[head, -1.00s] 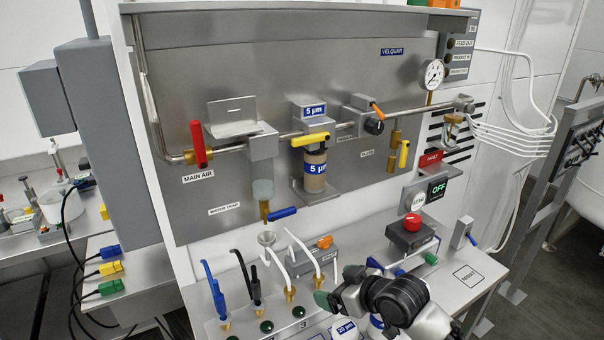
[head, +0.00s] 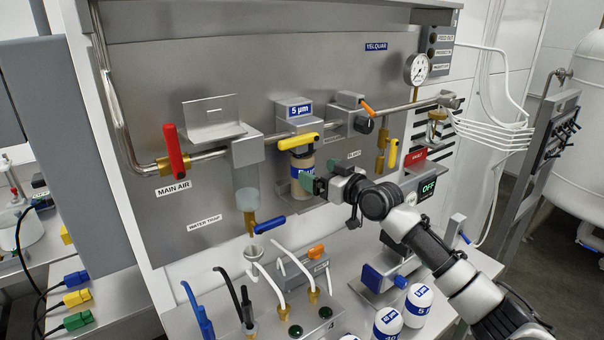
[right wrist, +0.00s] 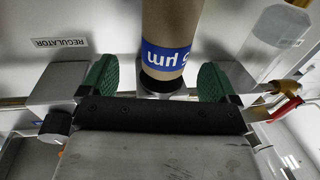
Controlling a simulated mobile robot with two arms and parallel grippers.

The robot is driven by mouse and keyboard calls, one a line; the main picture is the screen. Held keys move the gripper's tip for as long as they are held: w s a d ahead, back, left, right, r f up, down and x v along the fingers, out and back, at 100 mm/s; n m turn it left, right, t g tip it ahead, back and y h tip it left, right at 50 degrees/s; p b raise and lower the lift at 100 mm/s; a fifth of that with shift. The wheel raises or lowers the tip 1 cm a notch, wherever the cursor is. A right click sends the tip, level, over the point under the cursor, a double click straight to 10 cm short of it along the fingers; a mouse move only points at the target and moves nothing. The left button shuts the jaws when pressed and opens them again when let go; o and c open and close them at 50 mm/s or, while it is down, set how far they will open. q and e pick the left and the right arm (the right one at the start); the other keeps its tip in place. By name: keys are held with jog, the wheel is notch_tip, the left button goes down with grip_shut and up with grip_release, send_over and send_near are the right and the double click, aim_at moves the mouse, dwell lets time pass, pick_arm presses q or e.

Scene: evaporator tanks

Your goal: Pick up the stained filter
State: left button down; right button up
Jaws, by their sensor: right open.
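The stained filter (head: 302,165) is a tan-brown cylinder with a blue "5 µm" band. It hangs upright under the yellow-handled valve (head: 298,142) on the panel. My right gripper (head: 322,187) is just right of its lower part in the head view and hides some of it. In the right wrist view the filter (right wrist: 172,25) stands upside down, with its band and dark end near the gap between the green finger pads of my right gripper (right wrist: 157,83). The jaws are wide apart and not closed on it; I cannot tell the exact depth between them. My left gripper is out of view.
White filters with blue bands (head: 387,322) stand on the bench below. A clear water trap (head: 247,198) hangs left of the filter, and a red valve handle (head: 174,153) is farther left. The regulator knob (right wrist: 55,122) lies close to the gripper in the wrist view.

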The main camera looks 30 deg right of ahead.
aim_at(311, 170)
jog(key=p+x, duration=0.1)
jog(key=x, duration=0.1)
jog(key=p+x, duration=0.1)
jog(key=x, duration=0.2)
jog(key=shift+s+a+r, duration=0.15)
jog(key=shift+a+r, duration=0.05)
jog(key=shift+a, duration=0.2)
jog(key=shift+w+a+f, duration=0.1)
jog(key=shift+w+f, duration=0.05)
jog(key=shift+w, duration=0.25)
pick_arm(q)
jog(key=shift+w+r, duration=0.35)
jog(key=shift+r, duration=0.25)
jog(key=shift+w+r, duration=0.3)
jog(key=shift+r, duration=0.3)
pick_arm(e)
jog(key=shift+s, duration=0.1)
jog(key=shift+c, duration=1.3)
jog(key=c, duration=0.8)
jog(key=shift+c, duration=0.2)
